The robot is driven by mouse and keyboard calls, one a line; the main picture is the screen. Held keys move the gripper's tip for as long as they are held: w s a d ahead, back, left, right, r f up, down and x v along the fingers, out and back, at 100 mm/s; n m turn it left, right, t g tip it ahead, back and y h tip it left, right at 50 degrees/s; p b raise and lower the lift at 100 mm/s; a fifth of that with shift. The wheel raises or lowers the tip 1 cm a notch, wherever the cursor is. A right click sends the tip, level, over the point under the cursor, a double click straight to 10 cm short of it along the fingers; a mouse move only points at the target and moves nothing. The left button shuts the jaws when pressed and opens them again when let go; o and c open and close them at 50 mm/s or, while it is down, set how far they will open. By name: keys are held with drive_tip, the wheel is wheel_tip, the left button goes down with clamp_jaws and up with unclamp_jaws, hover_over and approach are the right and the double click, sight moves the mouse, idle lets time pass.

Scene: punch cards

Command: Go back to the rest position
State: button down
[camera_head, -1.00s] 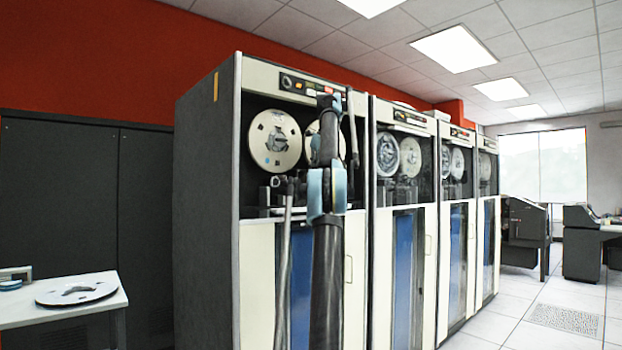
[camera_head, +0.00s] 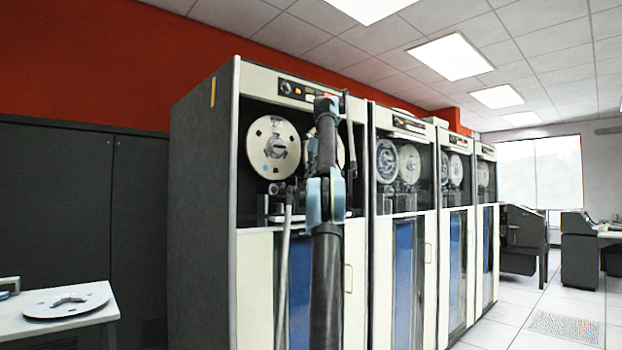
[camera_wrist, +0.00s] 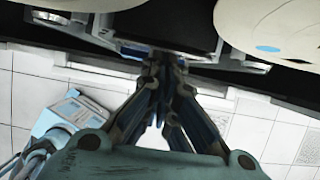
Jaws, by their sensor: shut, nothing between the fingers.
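My gripper (camera_wrist: 160,62) is shut and empty in the wrist view, its fingertips together. It is in front of the first tape cabinet, just below and between two pale tape reels whose edges show at the top. In the head view my arm stands upright in front of this tape cabinet (camera_head: 255,260), covering part of its right reel (camera_head: 341,149). The left reel (camera_head: 273,147) is in plain sight. My fingertips are too small to make out in the head view.
More tape cabinets (camera_head: 405,235) stand in a row to the right. A white table (camera_head: 60,330) at lower left bears a loose reel (camera_head: 68,300). Dark consoles (camera_head: 523,240) stand far right. The tiled floor (camera_head: 500,325) at right is clear.

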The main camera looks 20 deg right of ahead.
drive_tip(key=shift+a, duration=0.1)
drive_tip(key=s+a+f+n+g, duration=0.1)
drive_tip(key=s+a+f+n, duration=0.65)
drive_tip(key=s, duration=0.35)
drive_tip(key=s+a+f+n, duration=0.6)
drive_tip(key=s+f+n, duration=0.3)
drive_tip(key=s, duration=0.1)
drive_tip(key=s+a+f+n, duration=0.1)
drive_tip(key=s+f+n, duration=0.4)
drive_tip(key=s+f, duration=0.5)
drive_tip(key=s+a+f+n+h, duration=0.1)
drive_tip(key=s+f+n, duration=0.3)
drive_tip(key=s+f, duration=0.6)
drive_tip(key=s+a+f+n+g+h, duration=0.1)
drive_tip(key=s+f+n, duration=0.4)
drive_tip(key=s+f, duration=0.6)
wheel_tip(320, 180, down, 11)
drive_tip(key=shift+a+f+n, duration=0.1)
drive_tip(key=shift+a+n, duration=0.25)
drive_tip(key=shift+a, duration=0.5)
